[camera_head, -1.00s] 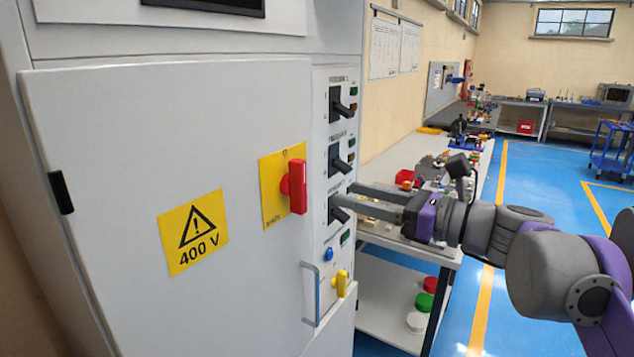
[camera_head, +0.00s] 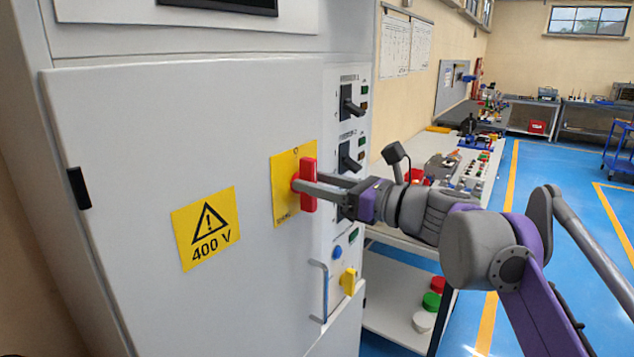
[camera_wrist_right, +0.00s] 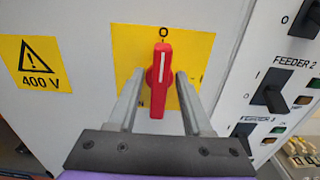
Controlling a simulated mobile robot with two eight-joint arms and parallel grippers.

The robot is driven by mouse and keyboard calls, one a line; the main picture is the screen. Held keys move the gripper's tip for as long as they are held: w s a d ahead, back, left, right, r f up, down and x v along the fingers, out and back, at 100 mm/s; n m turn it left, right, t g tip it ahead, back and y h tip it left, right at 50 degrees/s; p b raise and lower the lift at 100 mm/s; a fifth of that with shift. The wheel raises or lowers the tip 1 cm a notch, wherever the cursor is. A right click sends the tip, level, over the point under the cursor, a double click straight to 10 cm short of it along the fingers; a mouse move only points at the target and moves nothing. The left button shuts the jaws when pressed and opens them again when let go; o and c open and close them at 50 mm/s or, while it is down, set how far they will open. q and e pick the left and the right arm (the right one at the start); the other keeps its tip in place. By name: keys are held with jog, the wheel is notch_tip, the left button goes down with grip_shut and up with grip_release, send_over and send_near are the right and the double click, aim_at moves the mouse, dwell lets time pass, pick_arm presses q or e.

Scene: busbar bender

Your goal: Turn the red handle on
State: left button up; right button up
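The red handle (camera_head: 308,184) sits upright on a yellow plate (camera_head: 284,180) on the cabinet's front door. In the right wrist view the red handle (camera_wrist_right: 159,80) is vertical, its white line pointing up at the "O" mark. My right gripper (camera_head: 309,187) is at the handle, with one finger on each side of it. In the wrist view the right gripper (camera_wrist_right: 158,82) shows a gap between each finger and the handle, so it is open around it. My left gripper is in neither view.
The grey cabinet door (camera_head: 130,250) carries a 400 V sign (camera_head: 206,229). Black feeder switches (camera_head: 350,108), a yellow knob (camera_head: 348,281) and a door pull (camera_head: 321,292) are close by. A workbench (camera_head: 400,235) stands to the right, with blue floor beyond.

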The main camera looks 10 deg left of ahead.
grip_shut()
dwell(1.2)
